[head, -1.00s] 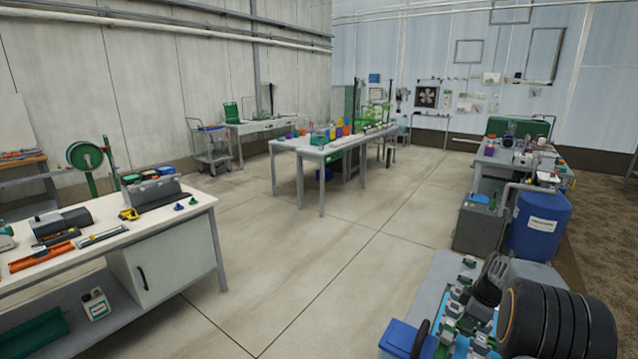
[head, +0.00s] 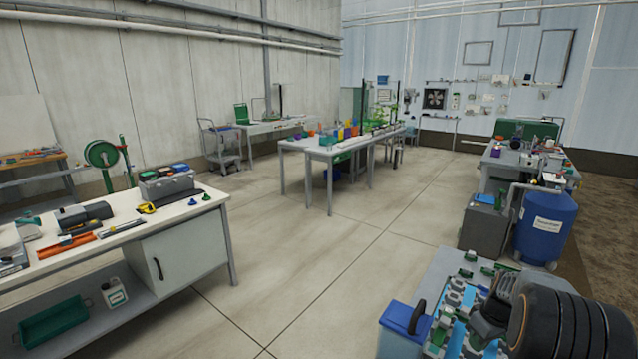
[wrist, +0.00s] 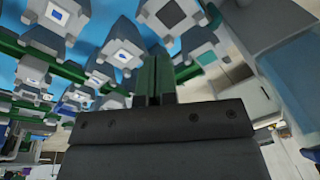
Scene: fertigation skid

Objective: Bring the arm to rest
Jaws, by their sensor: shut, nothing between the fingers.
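In the wrist view, my gripper (wrist: 152,85) shows as a dark body with two narrow green fingers close together. The fingers are shut with nothing held between them. Behind them are several grey block-shaped fittings (wrist: 105,75) on green strips over a blue surface (wrist: 90,30). I cannot tell whether the fingers touch any of these. In the head view, dark parts at the lower right, probably of my arm, stand over a grey bench with similar grey and green fittings. My fingertips cannot be made out there.
A blue-lidded box (head: 405,318) stands at the near bench, with a blue barrel (head: 545,228) and grey cabinet (head: 485,228) behind. A white workbench (head: 120,236) with tools is at left. A table (head: 322,152) with coloured containers stands farther back. The floor between (head: 320,260) is open.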

